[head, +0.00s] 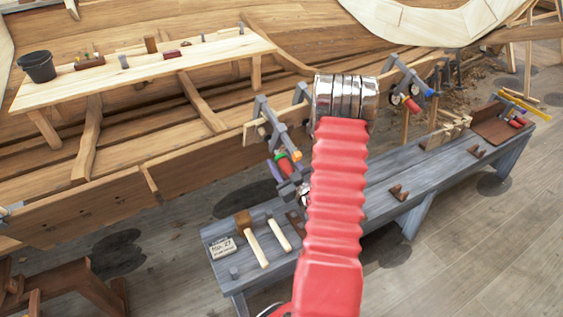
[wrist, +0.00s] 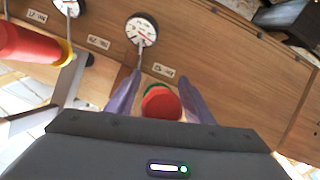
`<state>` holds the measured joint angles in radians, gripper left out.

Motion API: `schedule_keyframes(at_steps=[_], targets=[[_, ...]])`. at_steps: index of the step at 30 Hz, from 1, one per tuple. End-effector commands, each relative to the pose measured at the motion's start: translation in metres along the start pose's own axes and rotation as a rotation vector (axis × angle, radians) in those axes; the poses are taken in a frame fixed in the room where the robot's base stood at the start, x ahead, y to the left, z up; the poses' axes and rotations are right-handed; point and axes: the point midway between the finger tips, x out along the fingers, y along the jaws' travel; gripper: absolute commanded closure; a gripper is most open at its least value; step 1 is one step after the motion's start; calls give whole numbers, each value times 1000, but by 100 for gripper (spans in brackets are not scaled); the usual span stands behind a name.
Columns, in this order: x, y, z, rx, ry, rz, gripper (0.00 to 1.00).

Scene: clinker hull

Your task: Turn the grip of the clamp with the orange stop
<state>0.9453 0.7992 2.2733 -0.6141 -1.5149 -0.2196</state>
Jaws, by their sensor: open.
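In the head view, a clamp hangs on the hull plank with a small orange stop (head: 296,155). A red grip with a green collar (head: 284,163) shows just below left of it. My arm hides much of this area; I cannot tell for certain which grip belongs to the orange stop. In the wrist view my gripper (wrist: 160,82) is open, its two purple fingers on either side of a round red grip end (wrist: 161,104) with a green collar behind it. No orange stop is clear there. Contact with the fingers cannot be made out.
Another red grip with a yellow collar (wrist: 25,42) is at the wrist view's left. A dial gauge (wrist: 142,29) stands on the plank above the fingers. A clamp with a blue stop (head: 428,93) hangs further right. A grey bench (head: 375,200) with mallets runs below.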

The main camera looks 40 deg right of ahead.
Motion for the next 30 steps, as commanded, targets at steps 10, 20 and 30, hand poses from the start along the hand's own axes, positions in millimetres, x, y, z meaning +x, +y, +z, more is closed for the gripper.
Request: schedule_keyframes(at_steps=[10,20,30], targets=[[0,0,0,0,0,-1,66],[0,0,0,0,-1,-1,89],[0,-1,0,17,0,-9,93]])
